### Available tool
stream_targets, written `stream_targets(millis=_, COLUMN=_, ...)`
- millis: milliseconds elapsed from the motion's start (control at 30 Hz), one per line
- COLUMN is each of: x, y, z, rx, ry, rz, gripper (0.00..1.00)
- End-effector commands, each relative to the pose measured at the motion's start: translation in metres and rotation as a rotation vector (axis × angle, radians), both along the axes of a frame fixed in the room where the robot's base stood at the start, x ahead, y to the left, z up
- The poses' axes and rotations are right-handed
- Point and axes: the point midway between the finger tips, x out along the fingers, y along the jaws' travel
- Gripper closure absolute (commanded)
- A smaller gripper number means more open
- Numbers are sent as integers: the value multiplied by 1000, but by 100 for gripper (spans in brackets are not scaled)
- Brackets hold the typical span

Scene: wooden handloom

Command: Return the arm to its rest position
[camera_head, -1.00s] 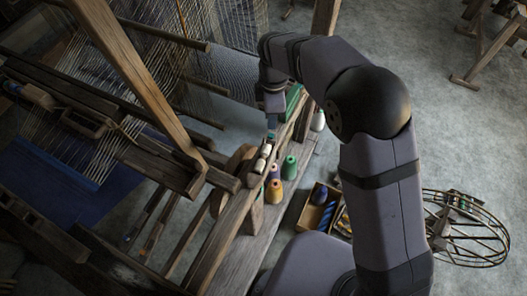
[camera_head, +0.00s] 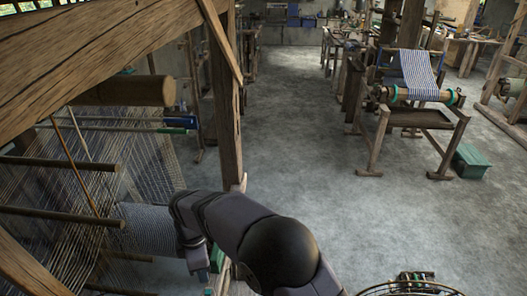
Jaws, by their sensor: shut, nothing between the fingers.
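My arm (camera_head: 240,222) rises from the bottom edge of the head view and bends left, with its dark round elbow near the bottom middle. My gripper (camera_head: 203,274) hangs down at the arm's left end, near the bottom edge. It is small here, and its fingers look closed with nothing held. It is beside the near loom's striped cloth (camera_head: 146,229), which lies to its left. A small green thing shows just right of the gripper, partly cut off by my arm.
The near loom's thick beams (camera_head: 95,55) and post (camera_head: 225,100) fill the left. Grey floor (camera_head: 300,120) is open in the middle. Another loom with striped cloth (camera_head: 418,75) and a green box (camera_head: 471,161) stand right. A wire frame (camera_head: 410,286) shows at the bottom right.

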Motion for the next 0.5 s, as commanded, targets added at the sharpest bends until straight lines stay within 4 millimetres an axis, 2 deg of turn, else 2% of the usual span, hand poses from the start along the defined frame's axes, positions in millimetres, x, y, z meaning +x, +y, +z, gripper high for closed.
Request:
stream_targets(millis=167, x=7, y=7, z=0, rx=34, ry=-23, rz=-283, gripper=100)
stream_targets(millis=267, x=-3, y=-3, z=-18, rx=19, ry=-9, rz=-500, gripper=100)
stream_targets(millis=400, x=-47, y=-48, z=-60, rx=-87, ry=37, rz=-815, gripper=100)
stream_targets(millis=500, x=-78, y=-83, z=-66, rx=-142, ry=46, rz=-989, gripper=100)
